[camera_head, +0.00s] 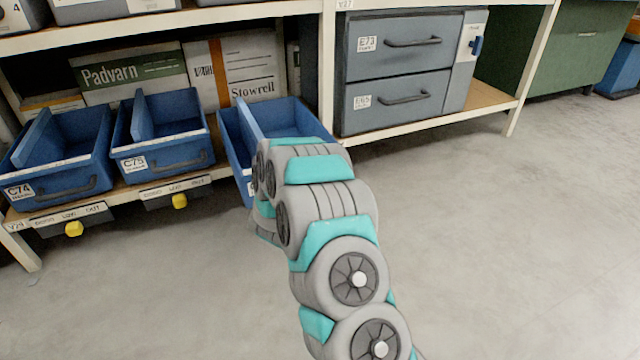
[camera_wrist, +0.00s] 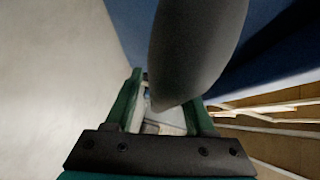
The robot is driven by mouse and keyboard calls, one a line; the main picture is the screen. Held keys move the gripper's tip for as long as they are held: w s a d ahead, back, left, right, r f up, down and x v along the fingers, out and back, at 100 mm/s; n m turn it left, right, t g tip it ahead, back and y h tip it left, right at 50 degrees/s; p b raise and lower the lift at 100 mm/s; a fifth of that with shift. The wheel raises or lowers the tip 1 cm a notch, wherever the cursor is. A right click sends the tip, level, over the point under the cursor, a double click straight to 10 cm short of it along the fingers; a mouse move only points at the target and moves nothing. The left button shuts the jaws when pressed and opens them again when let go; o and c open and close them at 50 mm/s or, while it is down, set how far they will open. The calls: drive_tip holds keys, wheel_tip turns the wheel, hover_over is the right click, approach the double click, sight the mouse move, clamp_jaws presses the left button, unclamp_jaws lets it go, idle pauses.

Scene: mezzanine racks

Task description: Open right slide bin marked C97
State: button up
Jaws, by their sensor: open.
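A blue slide bin (camera_head: 230,140) on the lower shelf juts out further than the two bins to its left. My arm covers most of its front, so its label is hidden and I cannot read C97. In the wrist view a rounded dark grey bar (camera_wrist: 195,45), seemingly the bin's handle, lies close in front of a blue surface (camera_wrist: 270,60). My gripper (camera_wrist: 165,90) is open, its green fingers on either side of the bar's lower end. I cannot tell whether they touch it. In the head view my gripper is hidden behind my arm.
Blue bins marked C74 (camera_head: 60,160) and C75 (camera_head: 160,135) stand to the left, with yellow knobs (camera_head: 180,201) below the shelf edge. A grey drawer cabinet (camera_head: 400,75) stands right of the rack post (camera_head: 327,60). The floor (camera_head: 520,230) at right is clear.

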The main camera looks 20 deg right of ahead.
drive_tip(key=v, duration=0.7)
drive_tip(key=shift+s+a+p, duration=0.25)
drive_tip(key=shift+s+p, duration=0.05)
